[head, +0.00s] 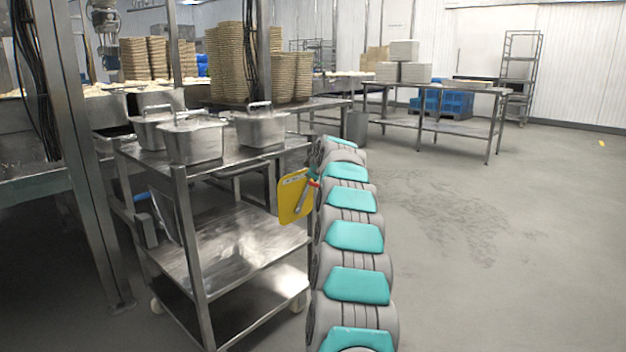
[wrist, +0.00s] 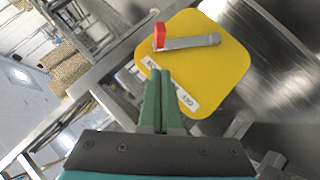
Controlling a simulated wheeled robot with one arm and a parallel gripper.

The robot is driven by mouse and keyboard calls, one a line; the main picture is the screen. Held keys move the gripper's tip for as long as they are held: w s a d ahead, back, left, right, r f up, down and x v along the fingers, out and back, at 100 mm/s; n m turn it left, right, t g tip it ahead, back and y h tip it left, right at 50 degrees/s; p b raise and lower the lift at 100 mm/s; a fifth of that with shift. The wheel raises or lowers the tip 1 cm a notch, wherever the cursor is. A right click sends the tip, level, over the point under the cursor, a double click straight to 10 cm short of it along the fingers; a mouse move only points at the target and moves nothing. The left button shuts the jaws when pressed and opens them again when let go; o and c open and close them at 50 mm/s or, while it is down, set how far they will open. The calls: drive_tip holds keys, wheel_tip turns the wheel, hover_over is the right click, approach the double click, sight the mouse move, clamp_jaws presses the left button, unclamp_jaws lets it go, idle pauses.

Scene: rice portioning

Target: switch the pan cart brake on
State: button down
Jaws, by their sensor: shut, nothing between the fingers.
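The pan cart (head: 225,243) is a steel trolley. A yellow brake plate (head: 291,190) is fixed at its right side, facing my arm. In the wrist view the plate (wrist: 222,72) carries a grey metal lever (wrist: 192,42) with a red tip (wrist: 159,36). White labels on the plate's edge are too small to read surely. My gripper (wrist: 160,72) has its green fingers shut and empty, over the plate's lower left edge in the picture and below the red tip. A gap shows between fingertips and lever. In the head view my arm largely hides the gripper.
Lidded steel pans (head: 192,140) stand on the cart's top; its lower shelves look empty. Steel frame posts (head: 75,150) rise left of the cart. A steel table (head: 440,90) stands behind. The floor (head: 500,230) at right is open.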

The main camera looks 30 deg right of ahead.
drive_tip(key=v, duration=0.8)
drive_tip(key=shift+s+a, duration=0.1)
drive_tip(key=shift+a, duration=0.1)
idle(0.4)
drive_tip(key=s+a+f+m+g+y+p, duration=0.1)
drive_tip(key=s+a+f+g+y+p, duration=0.15)
drive_tip(key=s+a, duration=0.95)
drive_tip(key=s+a+f+m+g+y+p, duration=0.15)
drive_tip(key=s+a+g, duration=0.25)
drive_tip(key=s+a, duration=0.8)
drive_tip(key=s+a+f+m+g+p, duration=0.1)
drive_tip(key=s+a+f+g, duration=0.1)
drive_tip(key=s, duration=1)
drive_tip(key=s+a+f+m+g+h+p, duration=0.1)
drive_tip(key=s+a+f+m+g, duration=0.1)
drive_tip(key=s, duration=0.9)
drive_tip(key=s+a+f+m+g+p, duration=0.1)
drive_tip(key=s+f, duration=0.5)
drive_tip(key=s, duration=0.6)
drive_tip(key=a+m+g, duration=0.1)
drive_tip(key=a, duration=0.1)
drive_tip(key=shift+s+a+g, duration=0.35)
drive_tip(key=shift+a, duration=0.05)
